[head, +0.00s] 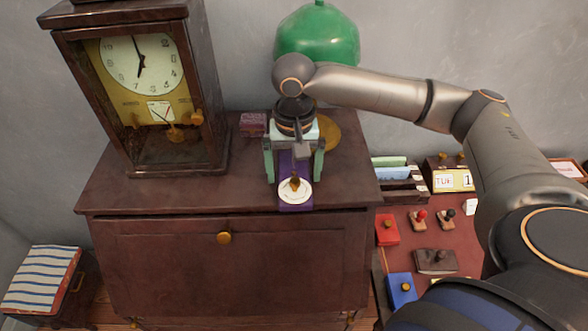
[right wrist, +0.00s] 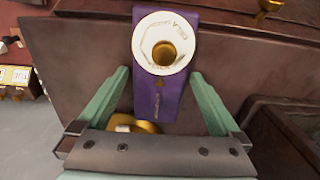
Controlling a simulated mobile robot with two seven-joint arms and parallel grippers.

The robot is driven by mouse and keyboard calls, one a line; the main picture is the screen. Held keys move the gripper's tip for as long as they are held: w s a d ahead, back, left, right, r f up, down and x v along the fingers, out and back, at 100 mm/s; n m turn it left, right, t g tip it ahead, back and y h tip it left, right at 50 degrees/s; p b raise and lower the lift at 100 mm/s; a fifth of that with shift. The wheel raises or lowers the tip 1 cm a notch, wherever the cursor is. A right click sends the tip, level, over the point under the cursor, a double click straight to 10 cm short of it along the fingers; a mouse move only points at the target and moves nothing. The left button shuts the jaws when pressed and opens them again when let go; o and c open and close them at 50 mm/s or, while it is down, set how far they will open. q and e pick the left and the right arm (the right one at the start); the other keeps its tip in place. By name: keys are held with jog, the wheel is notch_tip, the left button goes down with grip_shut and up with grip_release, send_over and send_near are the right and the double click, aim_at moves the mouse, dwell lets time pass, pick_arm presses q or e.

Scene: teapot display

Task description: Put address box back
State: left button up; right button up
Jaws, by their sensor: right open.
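My right gripper (head: 294,179) points down over the front of the dark wooden cabinet top, its two green fingers spread wide. The right wrist view shows the purple piece (right wrist: 175,107) and the lettered white plate (right wrist: 149,55) just past the fingertips, with no visible grip. A small purple-pink patterned box (head: 253,124) stands beside the clock. I cannot tell which of these is the address box. My left gripper is not in view.
A tall wooden clock (head: 160,95) stands at the left of the cabinet top (head: 140,190). A green rounded vessel (head: 318,35) and a gold disc (head: 329,132) are behind my gripper. A lower red desk (head: 440,225) at right holds stamps and a calendar (head: 452,181).

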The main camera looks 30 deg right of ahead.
aim_at(294, 175)
notch_tip(294, 175, up, 12)
jog(key=shift+r, duration=0.15)
dwell(0.7)
